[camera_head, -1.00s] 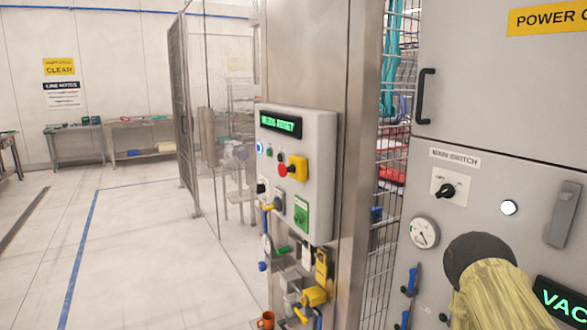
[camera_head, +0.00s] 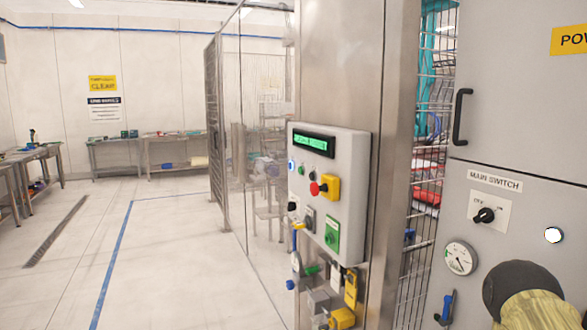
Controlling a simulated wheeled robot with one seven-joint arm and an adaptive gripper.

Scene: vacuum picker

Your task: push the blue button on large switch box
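The large switch box (camera_head: 333,190) is a grey box on the metal post near the middle of the view. The box also carries a green-lit display (camera_head: 313,142), a red mushroom button on a yellow block (camera_head: 325,186), a green switch plate (camera_head: 332,235) and black knobs.
A grey cabinet (camera_head: 530,110) with a main switch (camera_head: 484,215) and gauge (camera_head: 461,258) stands at right. Padlocks and tags (camera_head: 341,318) hang below the box. A clear fence panel (camera_head: 265,150) stands behind it. The floor (camera_head: 160,270) at left is open, with workbenches beyond.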

